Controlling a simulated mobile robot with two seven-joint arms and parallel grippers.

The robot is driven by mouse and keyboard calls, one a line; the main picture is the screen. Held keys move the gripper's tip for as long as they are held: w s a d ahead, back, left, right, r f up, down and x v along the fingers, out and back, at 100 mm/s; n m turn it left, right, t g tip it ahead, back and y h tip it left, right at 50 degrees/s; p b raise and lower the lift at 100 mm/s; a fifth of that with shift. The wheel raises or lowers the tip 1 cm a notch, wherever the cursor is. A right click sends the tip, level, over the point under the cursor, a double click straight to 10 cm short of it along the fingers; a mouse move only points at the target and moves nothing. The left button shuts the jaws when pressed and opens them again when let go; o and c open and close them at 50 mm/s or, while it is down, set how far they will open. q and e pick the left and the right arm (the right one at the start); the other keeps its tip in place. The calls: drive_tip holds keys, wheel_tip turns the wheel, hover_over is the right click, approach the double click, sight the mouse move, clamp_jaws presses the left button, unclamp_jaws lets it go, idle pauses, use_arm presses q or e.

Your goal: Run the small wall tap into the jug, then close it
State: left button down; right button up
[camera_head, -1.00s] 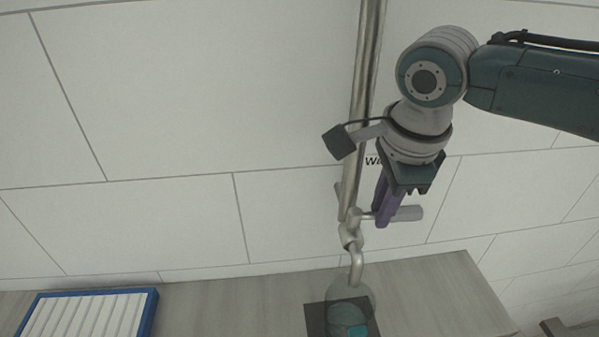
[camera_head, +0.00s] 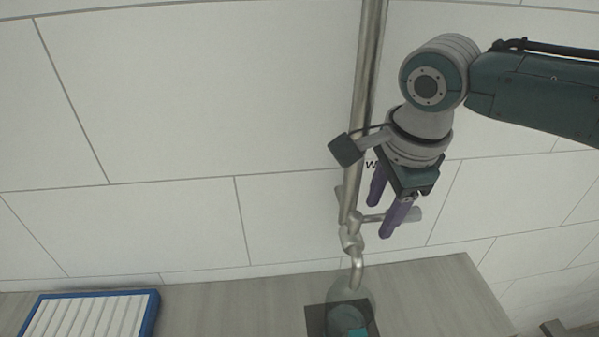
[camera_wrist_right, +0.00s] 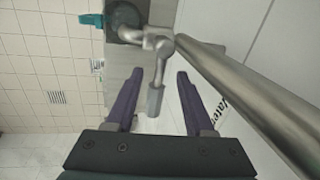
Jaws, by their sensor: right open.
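The small wall tap (camera_head: 351,238) hangs on a metal pipe, its spout curving down over the jug. Its lever handle (camera_head: 414,214) points right in the head view. My right gripper (camera_head: 380,218) is open, its two purple fingers spread around the handle. In the wrist view the handle (camera_wrist_right: 155,99) lies between the fingers, apart from both. The clear jug (camera_head: 364,299) stands under the spout, with a bluish-grey fill low inside and a teal part at its front. It is cut off by the picture's bottom edge. I cannot make out a stream. My left gripper is not in view.
The jug stands on a dark square pad (camera_head: 315,318) on the grey counter (camera_head: 235,306). A blue-framed rack with white slats (camera_head: 85,316) lies at the left. The metal pipe (camera_head: 366,90) rises close beside my right gripper. The counter between rack and pad is clear.

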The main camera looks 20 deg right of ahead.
wheel_tip(320, 180, up, 10)
drive_tip(key=s, duration=0.2)
drive_tip(key=shift+a+b, duration=0.2)
drive_tip(key=shift+b, duration=0.2)
drive_tip(key=shift+f, duration=0.15)
idle(0.6)
